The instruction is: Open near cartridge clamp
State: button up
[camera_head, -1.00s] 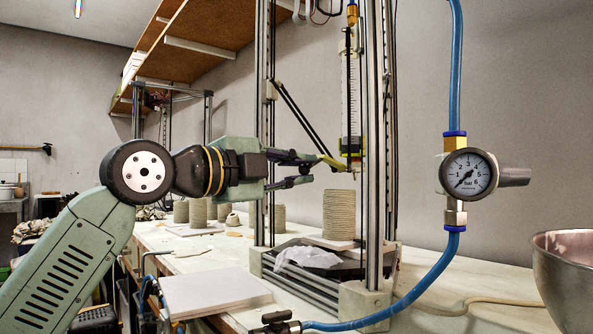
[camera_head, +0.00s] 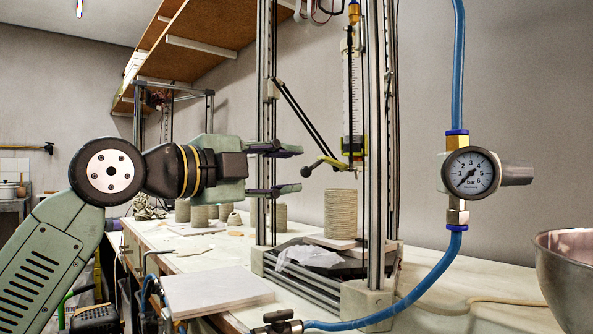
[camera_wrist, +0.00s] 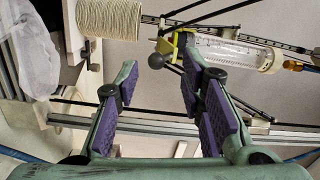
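The clay cartridge (camera_head: 352,95) is a clear upright tube on the printer frame, also in the wrist view (camera_wrist: 235,52). At its lower end is a yellow-green clamp (camera_head: 326,161) with a lever ending in a black ball knob (camera_head: 306,171). The wrist view shows the clamp (camera_wrist: 166,46) and knob (camera_wrist: 155,61) beyond and between my fingers. My gripper (camera_head: 294,169) is open and empty, its fingers spread above and below the knob's height, just left of it. They appear apart from it. I cannot tell whether the clamp is open or closed.
A ridged clay cylinder (camera_head: 340,213) stands below the cartridge. Aluminium uprights (camera_head: 375,150) flank the printer, close to my fingers. A pressure gauge (camera_head: 469,174) on a blue hose and a metal bowl (camera_head: 568,270) are at the right. A pale board (camera_head: 215,292) lies in front.

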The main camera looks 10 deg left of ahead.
jog(key=v, duration=0.8)
jog(key=shift+s+a, duration=0.2)
jog(key=shift+a, duration=0.1)
